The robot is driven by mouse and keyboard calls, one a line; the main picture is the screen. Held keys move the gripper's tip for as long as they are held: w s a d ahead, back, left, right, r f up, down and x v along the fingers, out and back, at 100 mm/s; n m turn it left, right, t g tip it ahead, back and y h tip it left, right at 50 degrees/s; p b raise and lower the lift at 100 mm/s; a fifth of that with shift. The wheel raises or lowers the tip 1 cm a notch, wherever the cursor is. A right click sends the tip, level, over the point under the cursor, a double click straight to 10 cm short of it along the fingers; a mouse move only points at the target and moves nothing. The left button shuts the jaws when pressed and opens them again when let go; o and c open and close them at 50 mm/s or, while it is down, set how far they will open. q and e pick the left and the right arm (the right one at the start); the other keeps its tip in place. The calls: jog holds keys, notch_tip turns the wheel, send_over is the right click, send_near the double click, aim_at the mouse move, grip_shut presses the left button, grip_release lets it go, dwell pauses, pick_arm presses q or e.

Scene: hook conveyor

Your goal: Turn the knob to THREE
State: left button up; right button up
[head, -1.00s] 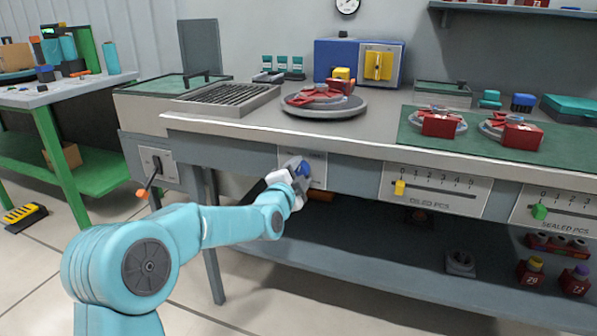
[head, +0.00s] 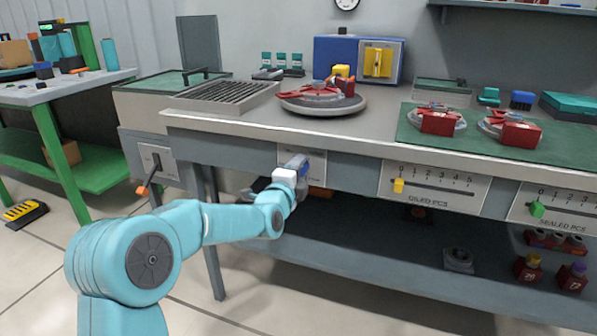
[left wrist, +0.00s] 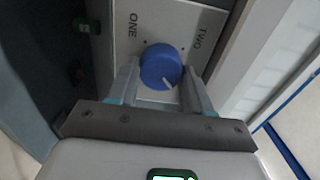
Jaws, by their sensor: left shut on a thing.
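A blue round knob (left wrist: 160,64) sits on a pale panel (left wrist: 146,18) with the labels ONE at upper left and TWO at upper right in the left wrist view. Its white mark points down and to the right in that view, away from both labels. No label THREE shows. My left gripper (left wrist: 161,72) has one finger on each side of the knob and is shut on it. In the head view my left gripper (head: 297,166) is at the bench's front face, covering most of the knob (head: 305,169). My right gripper is not in view.
Right of the knob are a slider with a yellow handle (head: 398,186) and one with a green handle (head: 537,209). A lever with an orange tip (head: 142,190) stands out at left. A turntable (head: 322,104) with a red part is above. A lower shelf (head: 370,252) runs below.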

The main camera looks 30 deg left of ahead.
pick_arm(q)
jog(key=o, duration=1)
jog(key=shift+o, duration=0.2)
jog(key=p+v, duration=0.1)
jog(key=v, duration=1.5)
jog(key=shift+p, duration=0.4)
jog(key=shift+s+d, duration=0.1)
jog(key=shift+d, duration=0.1)
